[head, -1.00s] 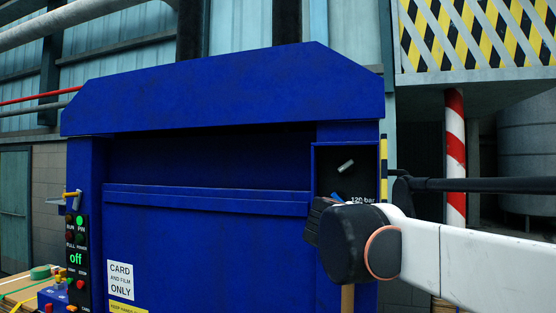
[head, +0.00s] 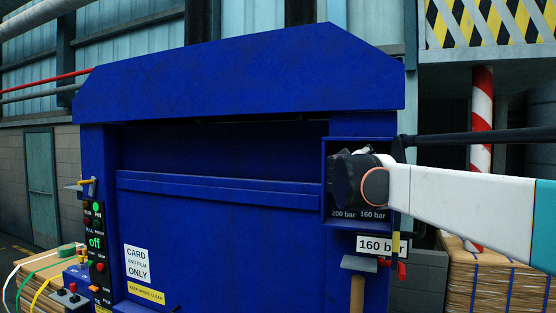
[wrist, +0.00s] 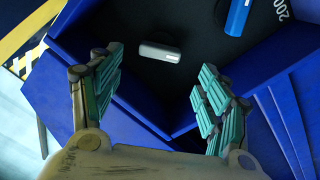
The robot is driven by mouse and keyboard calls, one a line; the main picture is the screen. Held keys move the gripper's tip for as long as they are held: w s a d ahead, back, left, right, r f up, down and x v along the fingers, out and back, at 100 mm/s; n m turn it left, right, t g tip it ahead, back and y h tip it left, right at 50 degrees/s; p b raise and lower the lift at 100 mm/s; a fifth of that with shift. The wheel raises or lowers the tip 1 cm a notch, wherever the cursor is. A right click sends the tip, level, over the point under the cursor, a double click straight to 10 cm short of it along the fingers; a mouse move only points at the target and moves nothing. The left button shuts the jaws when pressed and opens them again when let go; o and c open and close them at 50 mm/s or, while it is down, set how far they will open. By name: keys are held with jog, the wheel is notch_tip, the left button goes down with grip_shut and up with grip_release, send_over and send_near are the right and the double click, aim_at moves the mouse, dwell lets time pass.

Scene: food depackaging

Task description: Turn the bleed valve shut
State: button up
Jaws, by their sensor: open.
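My gripper (head: 343,180) is at the open recess in the upper right of the blue baler. In the wrist view my gripper (wrist: 160,64) is open and empty, its teal-padded fingers pointing into the recess. A small red handle (head: 402,270) sits below the recess, beside a "160 bar" plate. A yellow-handled lever (head: 78,186) is at the left post. No part is labelled as the bleed valve, so I cannot tell which it is.
The blue baler (head: 220,235) fills the middle. The recess wall (wrist: 125,95) stands close to my fingers. A mallet-like tool (head: 358,264) hangs below the recess. Strapped cardboard bales (head: 490,280) stand at the right.

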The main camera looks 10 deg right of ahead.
jog(key=p+x, duration=0.1)
jog(key=x, duration=0.6)
jog(key=shift+w+d, duration=0.1)
jog(key=shift+w, duration=0.05)
jog(key=c, duration=1.1)
